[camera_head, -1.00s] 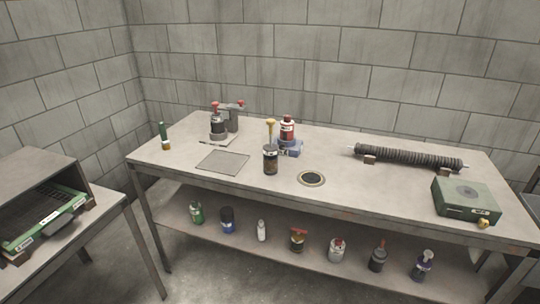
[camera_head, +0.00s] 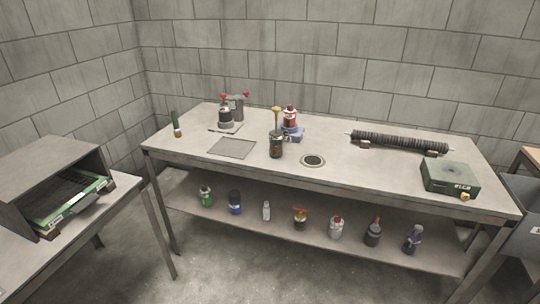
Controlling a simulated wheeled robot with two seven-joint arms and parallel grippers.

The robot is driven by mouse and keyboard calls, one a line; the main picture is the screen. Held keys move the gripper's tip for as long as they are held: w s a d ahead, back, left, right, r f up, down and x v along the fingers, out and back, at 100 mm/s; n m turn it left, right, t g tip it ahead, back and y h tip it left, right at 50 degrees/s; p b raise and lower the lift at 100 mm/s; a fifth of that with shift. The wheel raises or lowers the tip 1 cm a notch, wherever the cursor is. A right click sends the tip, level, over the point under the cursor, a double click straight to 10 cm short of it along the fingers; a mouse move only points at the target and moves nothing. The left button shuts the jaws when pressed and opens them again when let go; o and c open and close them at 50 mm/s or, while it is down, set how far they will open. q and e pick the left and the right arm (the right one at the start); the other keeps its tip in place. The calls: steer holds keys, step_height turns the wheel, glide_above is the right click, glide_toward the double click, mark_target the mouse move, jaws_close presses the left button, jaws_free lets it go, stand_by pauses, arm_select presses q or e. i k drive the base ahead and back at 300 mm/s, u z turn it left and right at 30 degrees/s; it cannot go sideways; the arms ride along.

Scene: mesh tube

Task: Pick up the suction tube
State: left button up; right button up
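The suction tube is most likely the dark ribbed tube (camera_head: 400,142) in the head view. It lies lengthwise near the back right of the long table (camera_head: 330,184), on small brown blocks (camera_head: 362,145). Its thin light ends stick out at both sides. Neither of my grippers is in view, and nothing touches the tube but its supports.
A green box (camera_head: 450,178) sits at the table's right end, in front of the tube. Several bottles stand on the lower shelf (camera_head: 320,236).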

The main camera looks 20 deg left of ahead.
mark_target(276, 140)
steer(key=u, duration=1.15)
steer(key=i, duration=1.1)
steer(key=z, duration=0.05)
